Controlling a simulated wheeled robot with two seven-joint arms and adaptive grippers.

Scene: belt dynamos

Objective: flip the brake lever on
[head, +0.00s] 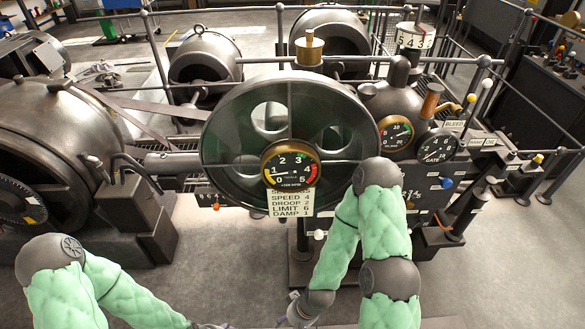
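No lever can be read as the brake lever, as most labels are too small. Candidates on the machine's right side are a rod with a yellow knob (471,98), a rod with a white knob (487,82), a blue knob (446,183) and a copper-coloured upright handle (432,100). My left arm reaches down to the bottom edge, where only a sliver of its gripper (212,326) shows. My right arm bends down in front of the machine, its gripper (293,308) partly cut off at the bottom edge. Finger positions are hidden. Both grippers are apart from the levers.
A large flywheel (240,110) stands behind a round gauge (290,167) and a settings card (291,203). Smaller gauges (396,134) sit right of it. A dark cylindrical machine (55,140) stands at left. Railings cross behind. Grey floor (500,270) is open at lower right.

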